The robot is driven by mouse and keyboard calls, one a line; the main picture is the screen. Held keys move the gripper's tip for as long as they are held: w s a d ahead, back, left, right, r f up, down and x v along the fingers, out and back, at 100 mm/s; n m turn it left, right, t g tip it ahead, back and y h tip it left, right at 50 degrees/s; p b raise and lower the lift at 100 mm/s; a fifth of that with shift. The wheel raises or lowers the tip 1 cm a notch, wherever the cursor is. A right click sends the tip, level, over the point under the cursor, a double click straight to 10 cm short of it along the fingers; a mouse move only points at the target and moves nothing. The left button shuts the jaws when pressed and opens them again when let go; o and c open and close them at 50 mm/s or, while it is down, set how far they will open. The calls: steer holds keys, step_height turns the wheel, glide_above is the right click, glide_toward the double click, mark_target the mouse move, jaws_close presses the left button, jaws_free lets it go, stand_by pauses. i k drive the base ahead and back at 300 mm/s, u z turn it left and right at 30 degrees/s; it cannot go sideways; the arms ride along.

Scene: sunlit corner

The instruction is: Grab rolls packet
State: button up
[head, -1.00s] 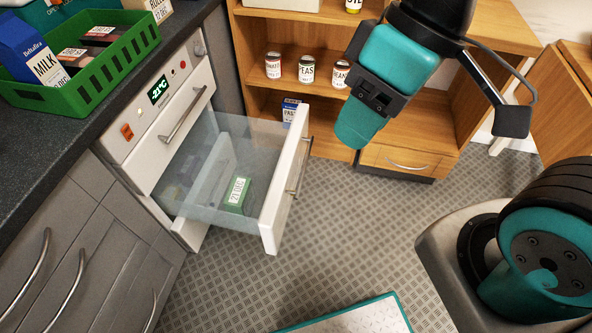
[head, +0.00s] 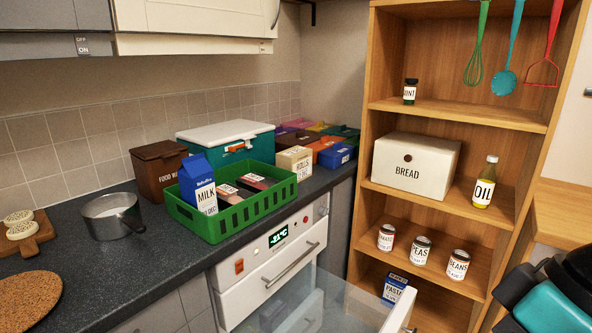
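The rolls packet (head: 291,163) is a cream box with a dark-lettered label. It stands upright on the dark counter, just behind and to the right of the green crate (head: 238,216). Part of my arm, teal and black, shows at the lower right edge of the head view, well away from the packet. My gripper's fingertips are outside the picture.
The crate holds a milk carton (head: 198,186) and packets. A teal-and-white cool box (head: 225,143) and coloured boxes stand behind the rolls packet. The freezer drawer (head: 398,312) below is pulled out. A shelf unit (head: 455,118) stands to the right.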

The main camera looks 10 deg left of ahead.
mark_target(298, 159)
steer(key=u, duration=0.7)
steer(key=i, duration=1.35)
steer(key=u, duration=0.65)
